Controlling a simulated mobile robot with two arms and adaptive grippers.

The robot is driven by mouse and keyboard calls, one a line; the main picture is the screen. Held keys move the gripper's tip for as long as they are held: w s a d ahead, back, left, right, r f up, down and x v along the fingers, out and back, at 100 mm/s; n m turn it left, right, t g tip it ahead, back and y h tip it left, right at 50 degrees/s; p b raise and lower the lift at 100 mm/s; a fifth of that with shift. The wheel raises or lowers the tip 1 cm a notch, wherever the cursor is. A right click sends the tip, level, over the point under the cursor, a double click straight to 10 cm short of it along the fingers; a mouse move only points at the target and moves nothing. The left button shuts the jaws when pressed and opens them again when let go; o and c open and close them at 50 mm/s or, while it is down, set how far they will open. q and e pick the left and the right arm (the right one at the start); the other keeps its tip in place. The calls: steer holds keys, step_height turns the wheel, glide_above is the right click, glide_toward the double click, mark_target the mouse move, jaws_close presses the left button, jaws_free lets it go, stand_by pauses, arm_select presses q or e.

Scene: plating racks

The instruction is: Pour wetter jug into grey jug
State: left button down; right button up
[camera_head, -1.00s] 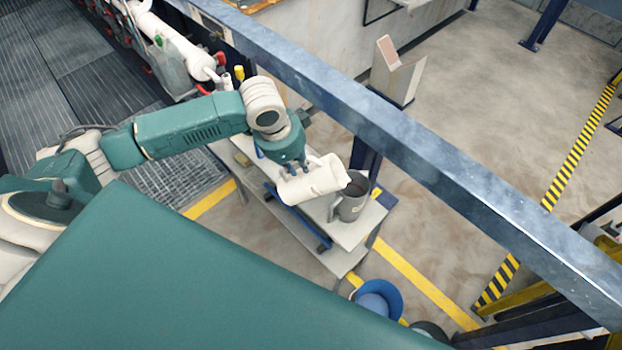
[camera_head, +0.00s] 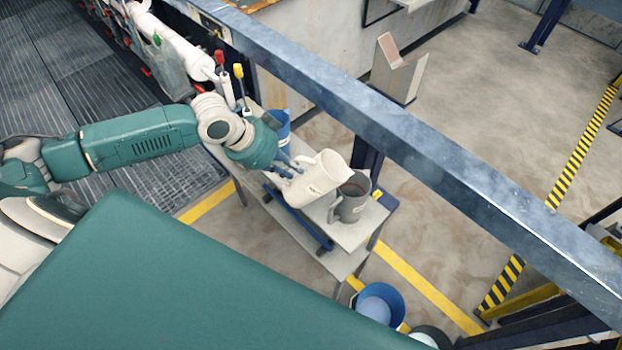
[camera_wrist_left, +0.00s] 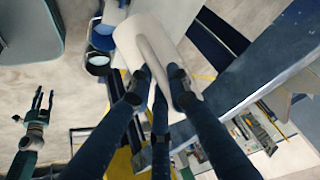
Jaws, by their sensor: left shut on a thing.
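The white jug (camera_head: 314,180), which I take for the wetter jug, is held above the small table with its mouth tilted right, towards the grey jug. The grey jug (camera_head: 350,203) stands upright on the table with a dark inside. My left gripper (camera_head: 288,170) is shut on the white jug's handle; the wrist view (camera_wrist_left: 158,75) shows the fingers around it. The white jug's rim is close beside and above the grey jug's mouth. I cannot see any liquid stream. My right gripper (camera_wrist_left: 38,105) shows small at the left of the wrist view, its fingers apart and empty.
The table (camera_head: 345,236) has a lower shelf. A blue bucket (camera_head: 278,125) is behind my left wrist, and another (camera_head: 385,298) is on the floor at the table's near side. A long blue-grey beam (camera_head: 400,140) crosses above. A white pipe (camera_head: 175,42) runs at the upper left.

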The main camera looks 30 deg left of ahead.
stand_by(0.3)
arm_select(q)
steer(key=shift+s+a+h, duration=0.1)
steer(key=shift+h, duration=0.2)
steer(key=shift+t+h+b, duration=0.3)
steer(key=shift+b, duration=0.15)
steer(key=shift+a+r+t+h, duration=0.1)
steer(key=shift+r+t+h, duration=0.1)
steer(key=shift+t+h, duration=0.15)
steer(key=shift+r+h+b, duration=0.25)
steer(key=shift+h+b, duration=0.1)
steer(key=shift+b, duration=0.45)
steer(key=shift+r+t, duration=0.2)
steer(key=shift+t, duration=0.05)
steer(key=shift+r, duration=0.1)
